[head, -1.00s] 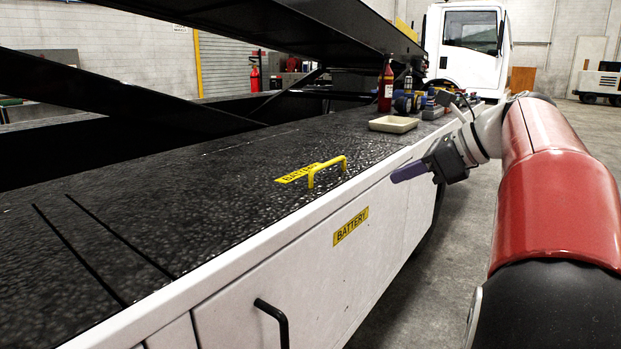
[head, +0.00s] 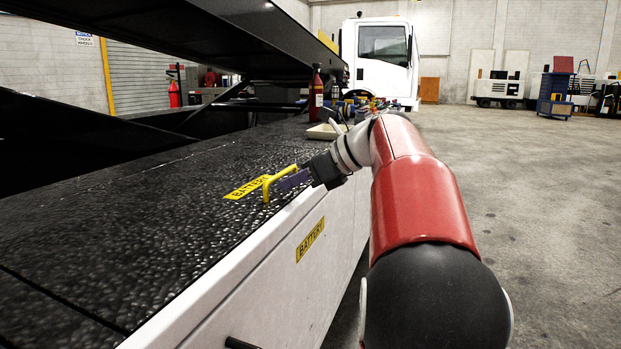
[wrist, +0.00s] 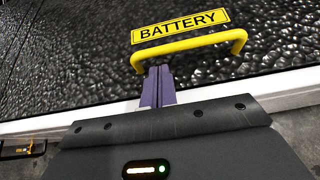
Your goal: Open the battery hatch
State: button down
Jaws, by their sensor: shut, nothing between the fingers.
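The battery hatch is a black textured panel (head: 215,220) on top of the loader's deck, lying flat. It carries a yellow BATTERY label (head: 248,187) and a yellow bar handle (head: 267,188). In the wrist view the handle (wrist: 190,46) spans across just ahead of my fingers, with the label (wrist: 180,25) behind it. My gripper (head: 284,183) is shut with nothing between its purple fingers. The fingertips (wrist: 158,70) are close to the handle, near its left part in the wrist view. I cannot tell whether they touch it.
A second BATTERY label (head: 310,240) is on the white side panel, with a black handle (head: 240,343) low on that side. A red bottle (head: 316,92) and a pale tray (head: 323,131) stand farther along the deck. Dark beams rise above the deck. Open floor lies right.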

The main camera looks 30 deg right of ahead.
jog(key=shift+x, duration=1.15)
jog(key=shift+r, duration=0.15)
